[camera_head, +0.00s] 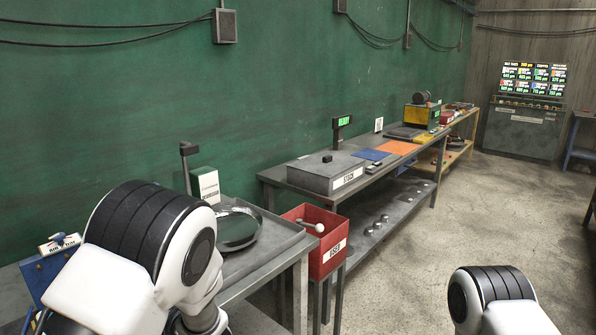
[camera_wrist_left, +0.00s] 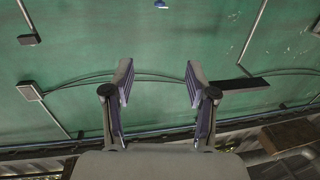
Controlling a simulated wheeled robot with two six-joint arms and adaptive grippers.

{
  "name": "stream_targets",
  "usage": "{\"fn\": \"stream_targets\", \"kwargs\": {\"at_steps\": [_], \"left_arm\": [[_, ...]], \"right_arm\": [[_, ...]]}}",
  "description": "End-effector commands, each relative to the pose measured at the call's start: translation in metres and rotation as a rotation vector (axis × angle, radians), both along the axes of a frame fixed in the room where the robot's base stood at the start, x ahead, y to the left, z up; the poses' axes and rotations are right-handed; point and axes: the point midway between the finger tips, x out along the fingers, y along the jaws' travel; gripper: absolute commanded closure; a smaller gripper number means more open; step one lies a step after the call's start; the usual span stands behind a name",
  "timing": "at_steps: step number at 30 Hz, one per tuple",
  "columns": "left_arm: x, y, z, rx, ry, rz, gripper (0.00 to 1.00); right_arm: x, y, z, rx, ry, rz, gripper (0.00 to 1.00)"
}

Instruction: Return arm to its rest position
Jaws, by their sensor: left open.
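My left gripper (camera_wrist_left: 158,85) is open and empty in the left wrist view, its two fingers spread apart before the green wall. In the head view my left arm (camera_head: 150,245) is bent up at the lower left, and its gripper cannot be made out there. My right arm (camera_head: 495,300) shows only as a rounded white and black joint at the bottom right edge. The right gripper is out of view.
A grey bench (camera_head: 285,255) with a round dark dish (camera_head: 238,228) stands beside my left arm. A red bin (camera_head: 325,242) holds a white-headed tool. A long table (camera_head: 275,176) with a grey stock box (camera_head: 320,170) runs along the wall. The floor (camera_head: 440,215) at the right is clear.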

Motion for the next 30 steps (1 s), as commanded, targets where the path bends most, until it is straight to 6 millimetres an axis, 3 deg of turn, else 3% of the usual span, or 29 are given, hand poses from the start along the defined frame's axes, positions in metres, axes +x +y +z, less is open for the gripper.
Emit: {"fn": "stream_targets", "kwargs": {"at_steps": [11,14,19,22,25,27,30], "left_arm": [[-0.036,0.031,-0.088,-0.028,0.201,0.033,0.43],[-0.052,0.039,-0.122,-0.041,0.304,-0.004,0.43],[-0.092,0.044,-0.197,-0.126,0.538,-0.135,0.43],[-0.137,0.036,-0.253,-0.237,0.733,-0.258,0.43],[-0.204,0.010,-0.306,-0.419,0.966,-0.419,0.43],[-0.252,-0.015,-0.327,-0.557,1.111,-0.535,0.43],[-0.305,-0.052,-0.332,-0.718,1.274,-0.687,0.43]], "right_arm": [[0.000,0.000,0.000,0.000,-0.001,0.001,0.60],[0.000,0.000,0.000,0.000,-0.001,0.001,0.60],[0.000,0.000,0.000,0.000,-0.001,0.000,0.60],[0.000,0.000,0.000,0.000,0.000,0.001,0.60],[0.000,0.000,0.000,0.000,-0.001,0.001,0.60],[0.000,0.000,0.000,0.000,-0.001,0.001,0.60],[0.000,0.000,0.000,0.000,-0.001,0.001,0.60]]}}
